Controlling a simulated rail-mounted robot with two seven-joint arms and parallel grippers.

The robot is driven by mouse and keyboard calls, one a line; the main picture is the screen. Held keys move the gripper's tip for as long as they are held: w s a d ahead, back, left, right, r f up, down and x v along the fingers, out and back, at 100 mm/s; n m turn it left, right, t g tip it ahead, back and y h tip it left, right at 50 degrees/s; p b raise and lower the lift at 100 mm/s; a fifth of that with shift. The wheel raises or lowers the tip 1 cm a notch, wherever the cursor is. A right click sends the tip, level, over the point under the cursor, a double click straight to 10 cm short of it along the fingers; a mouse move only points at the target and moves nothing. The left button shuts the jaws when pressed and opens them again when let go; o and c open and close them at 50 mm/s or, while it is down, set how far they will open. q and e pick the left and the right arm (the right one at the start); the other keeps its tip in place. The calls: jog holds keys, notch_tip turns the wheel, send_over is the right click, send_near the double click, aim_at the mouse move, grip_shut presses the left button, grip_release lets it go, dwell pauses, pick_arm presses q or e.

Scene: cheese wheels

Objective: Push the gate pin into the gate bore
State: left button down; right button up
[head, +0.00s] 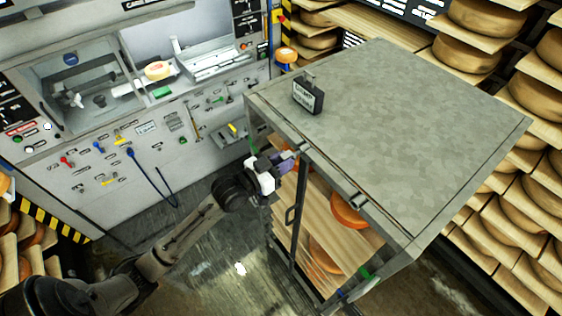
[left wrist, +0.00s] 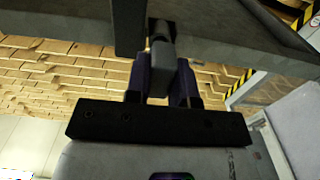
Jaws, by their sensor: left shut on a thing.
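My left gripper (head: 284,163) is at the upper near corner of the grey-topped cart (head: 390,130), beside the upright of its gate (head: 297,205). In the left wrist view its two purple fingers (left wrist: 160,84) are shut on a grey piece (left wrist: 160,54), which looks like the gate pin. The far end of this piece meets a dark part under the cart's top edge. I cannot tell how deep it sits. The gate bore is hidden in both views. In the head view the gripper covers the pin. My right gripper is not in view.
A small black sign (head: 308,95) stands on the cart top. Orange cheese wheels (head: 348,211) lie on wooden shelves inside the cart. A grey wall panel (head: 110,140) with coloured tools is at the left. Cheese racks (head: 470,50) stand behind. The floor (head: 225,250) before the cart is clear.

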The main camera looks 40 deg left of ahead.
pick_arm(q)
jog(key=shift+x, duration=0.8)
jog(key=c, duration=0.9)
grip_release()
jog(key=shift+s, duration=0.15)
jog(key=shift+s+a+f, duration=0.1)
jog(key=shift+s+a, duration=0.05)
jog(key=shift+s, duration=0.1)
jog(key=b+v, duration=0.4)
jog(key=v, duration=0.9)
jog(key=shift+c, duration=0.4)
